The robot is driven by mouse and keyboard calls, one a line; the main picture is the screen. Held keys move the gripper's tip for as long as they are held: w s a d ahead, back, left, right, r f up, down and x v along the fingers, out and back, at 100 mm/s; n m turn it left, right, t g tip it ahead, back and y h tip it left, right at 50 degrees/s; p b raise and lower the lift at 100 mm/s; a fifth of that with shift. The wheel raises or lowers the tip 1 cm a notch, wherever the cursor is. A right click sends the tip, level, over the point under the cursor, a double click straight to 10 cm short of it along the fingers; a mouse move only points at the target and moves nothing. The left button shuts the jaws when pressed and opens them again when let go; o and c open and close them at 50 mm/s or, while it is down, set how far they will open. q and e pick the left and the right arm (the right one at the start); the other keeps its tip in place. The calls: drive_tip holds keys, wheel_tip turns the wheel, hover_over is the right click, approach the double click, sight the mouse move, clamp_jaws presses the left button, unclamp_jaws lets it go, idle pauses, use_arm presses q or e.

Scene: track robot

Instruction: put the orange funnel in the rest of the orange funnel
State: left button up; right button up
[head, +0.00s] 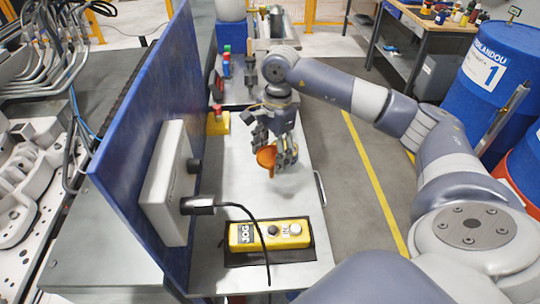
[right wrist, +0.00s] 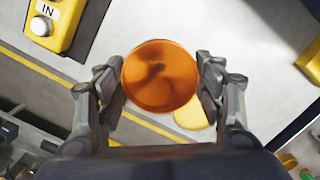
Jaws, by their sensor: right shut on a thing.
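The orange funnel (head: 266,157) is held in my right gripper (head: 277,160) above the grey metal bench top. In the right wrist view the funnel (right wrist: 160,76) shows its round, open mouth to the camera. The fingers of my right gripper (right wrist: 161,88) close on it from both sides. The gripper hides part of the funnel in the head view. I cannot clearly make out the rest of the orange funnel. My left gripper is not in view.
A blue panel (head: 150,120) with a grey box (head: 163,185) bounds the left side. A yellow block (head: 218,123) stands farther back.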

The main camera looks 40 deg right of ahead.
sight(270, 161)
drive_tip(key=shift+w+a, duration=0.1)
drive_tip(key=shift+w, duration=0.2)
wheel_tip(270, 161, down, 3)
drive_tip(key=shift+s+f+p, duration=0.1)
drive_tip(key=shift+p, duration=0.75)
drive_tip(key=shift+f, duration=0.2)
drive_tip(key=shift+f+b, duration=0.25)
drive_tip(key=shift+b, duration=0.05)
drive_tip(key=o, duration=0.8)
drive_tip(key=shift+r, duration=0.1)
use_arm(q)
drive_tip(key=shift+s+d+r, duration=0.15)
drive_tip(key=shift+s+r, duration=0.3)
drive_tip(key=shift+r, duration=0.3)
use_arm(e)
drive_tip(key=shift+o, duration=0.2)
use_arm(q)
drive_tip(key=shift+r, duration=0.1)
use_arm(e)
drive_tip(key=shift+r, duration=0.15)
